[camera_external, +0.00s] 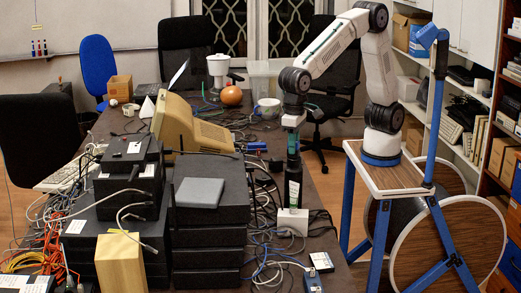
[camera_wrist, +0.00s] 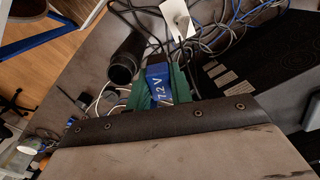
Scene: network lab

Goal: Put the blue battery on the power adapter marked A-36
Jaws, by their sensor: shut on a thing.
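My gripper (camera_wrist: 157,85) has green fingers shut on the blue battery (camera_wrist: 157,74), which reads "7.2 V" in the wrist view. In the external view my gripper (camera_external: 292,150) points down over the right part of the table; the battery cannot be made out there. A white box (camera_external: 292,221) sits below and nearer the camera; a white piece (camera_wrist: 178,19) shows beyond the fingers in the wrist view. A small dark box with a white label (camera_external: 321,262) lies near the front right. No A-36 marking is readable, so I cannot tell which is the adapter.
A black cylinder (camera_wrist: 125,62) lies close to the fingers in the wrist view. A dark bottle-like thing (camera_external: 293,183) stands below my gripper. Stacked dark boxes (camera_external: 208,225), a beige monitor (camera_external: 188,127) and many loose cables (camera_external: 262,240) crowd the table.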

